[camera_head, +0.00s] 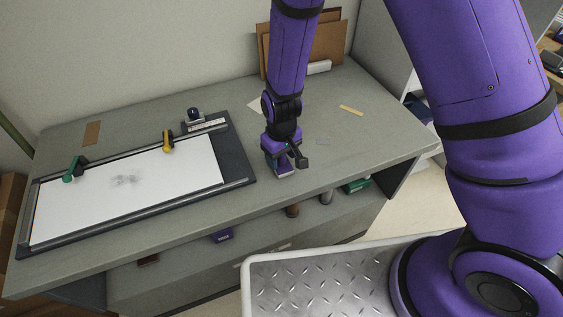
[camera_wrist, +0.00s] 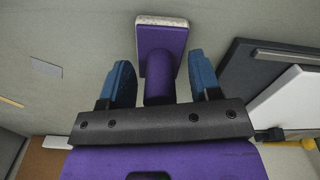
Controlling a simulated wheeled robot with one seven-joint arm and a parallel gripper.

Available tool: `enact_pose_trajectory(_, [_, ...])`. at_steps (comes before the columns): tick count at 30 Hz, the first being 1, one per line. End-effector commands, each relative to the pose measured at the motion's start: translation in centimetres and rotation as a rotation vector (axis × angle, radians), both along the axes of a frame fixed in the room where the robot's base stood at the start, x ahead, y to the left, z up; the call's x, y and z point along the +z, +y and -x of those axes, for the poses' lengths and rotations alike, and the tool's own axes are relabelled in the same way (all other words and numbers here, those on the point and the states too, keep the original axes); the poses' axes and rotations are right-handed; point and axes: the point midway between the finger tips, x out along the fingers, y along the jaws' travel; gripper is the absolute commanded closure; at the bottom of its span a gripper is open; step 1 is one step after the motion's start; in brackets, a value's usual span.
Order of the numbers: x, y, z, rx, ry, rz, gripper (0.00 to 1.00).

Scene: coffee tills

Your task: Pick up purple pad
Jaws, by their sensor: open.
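The purple pad (camera_wrist: 163,40) shows in the wrist view as a rectangular purple block with a pale speckled edge and a rounded purple grip (camera_wrist: 158,86). My gripper (camera_wrist: 160,70) is open, with one blue finger on each side of the pad's grip. Gaps show between the fingers and the grip. In the head view my gripper (camera_head: 284,152) points down near the front edge of the grey desk (camera_head: 349,160). A small pale-and-purple part of the pad (camera_head: 285,172) shows beneath it; the rest is hidden by the gripper.
A dark drawing board (camera_head: 238,158) with a white sheet (camera_head: 130,190), a green clamp (camera_head: 72,170) and a yellow clamp (camera_head: 168,141) lies left of my gripper. Brown boards (camera_head: 328,42) stand behind. A lower shelf (camera_head: 265,228) holds several small items. Desk space to the right is mostly clear.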

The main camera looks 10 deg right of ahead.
Motion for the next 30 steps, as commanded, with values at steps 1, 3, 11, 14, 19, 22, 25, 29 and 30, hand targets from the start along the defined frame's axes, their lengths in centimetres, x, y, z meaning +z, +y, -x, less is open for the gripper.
enact_pose_trajectory(1, [0.0,0.0,0.0,0.000,0.000,0.000,0.43])
enact_pose_trajectory(3, [0.0,0.0,0.0,0.000,0.000,0.000,0.43])
enact_pose_trajectory(11, [0.0,0.0,0.0,0.000,0.000,0.000,0.93])
enact_pose_trajectory(14, [0.0,0.0,0.0,0.000,0.000,0.000,1.00])
enact_pose_trajectory(19, [0.1,0.0,0.0,0.000,0.000,0.000,1.00])
enact_pose_trajectory(22, [0.2,0.0,0.0,0.000,-0.001,-0.001,1.00])
enact_pose_trajectory(25, [0.7,0.0,0.0,0.000,-0.001,-0.001,1.00])
enact_pose_trajectory(29, [1.7,0.0,0.0,0.000,-0.002,-0.001,1.00])
enact_pose_trajectory(30, [2.2,0.0,0.0,0.001,-0.002,-0.001,1.00])
